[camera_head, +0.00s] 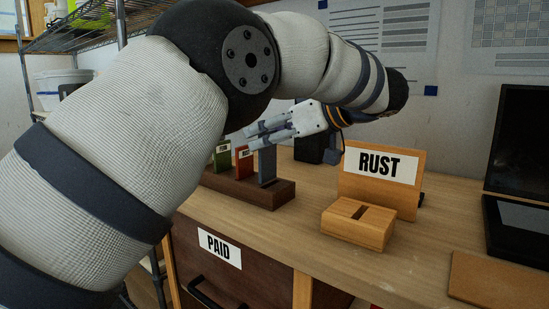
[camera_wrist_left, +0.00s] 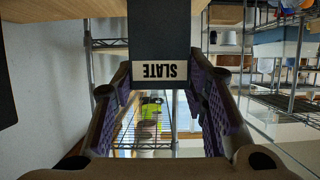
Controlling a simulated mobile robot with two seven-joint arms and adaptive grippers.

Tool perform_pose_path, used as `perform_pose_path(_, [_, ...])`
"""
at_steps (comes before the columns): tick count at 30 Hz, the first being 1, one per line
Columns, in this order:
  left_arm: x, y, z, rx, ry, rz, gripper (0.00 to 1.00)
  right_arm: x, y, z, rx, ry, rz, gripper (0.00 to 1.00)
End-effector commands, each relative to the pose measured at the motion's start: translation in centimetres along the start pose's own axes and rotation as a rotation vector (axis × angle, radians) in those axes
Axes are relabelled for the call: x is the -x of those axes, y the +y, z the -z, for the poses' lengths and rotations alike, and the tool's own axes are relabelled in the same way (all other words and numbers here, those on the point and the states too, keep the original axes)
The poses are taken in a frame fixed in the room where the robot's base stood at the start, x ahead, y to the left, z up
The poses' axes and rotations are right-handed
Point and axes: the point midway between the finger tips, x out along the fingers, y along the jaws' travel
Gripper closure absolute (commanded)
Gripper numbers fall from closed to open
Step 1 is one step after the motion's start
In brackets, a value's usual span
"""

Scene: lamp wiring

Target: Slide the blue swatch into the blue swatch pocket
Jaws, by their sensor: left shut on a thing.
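A dark blue-grey swatch (camera_head: 267,168) stands upright at the right end of a dark wooden rack (camera_head: 262,194); whether its foot is in a slot I cannot tell. In the left wrist view this swatch (camera_wrist_left: 158,28) carries an upside-down "SLATE" label. My left gripper (camera_head: 266,133) is shut on its upper part, fingers pointing left. A green swatch (camera_head: 222,157) and a red swatch (camera_head: 243,160) stand in the same rack. A light wooden slotted block (camera_head: 373,228) stands in front of a "RUST" sign board (camera_head: 408,188). No pocket marked blue shows. My right gripper is out of view.
A dark box (camera_head: 309,150) stands behind my gripper. A black laptop (camera_head: 517,140) and a brown board (camera_head: 500,279) are at the right. A drawer labelled "PAID" (camera_head: 219,247) is below the counter (camera_head: 310,235). Wire shelving is at the left. The counter's front middle is clear.

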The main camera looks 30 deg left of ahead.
Motion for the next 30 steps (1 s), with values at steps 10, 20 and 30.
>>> perform_pose_path(10, [-1.4,0.8,-3.3,0.007,0.002,-0.003,0.88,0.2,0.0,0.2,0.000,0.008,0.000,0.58])
perform_pose_path(20, [-1.6,0.8,-3.7,0.006,0.000,-0.002,0.44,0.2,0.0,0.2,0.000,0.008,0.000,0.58])
perform_pose_path(30, [-1.5,0.8,-3.6,0.006,0.000,-0.002,0.40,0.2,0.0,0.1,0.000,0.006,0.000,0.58])
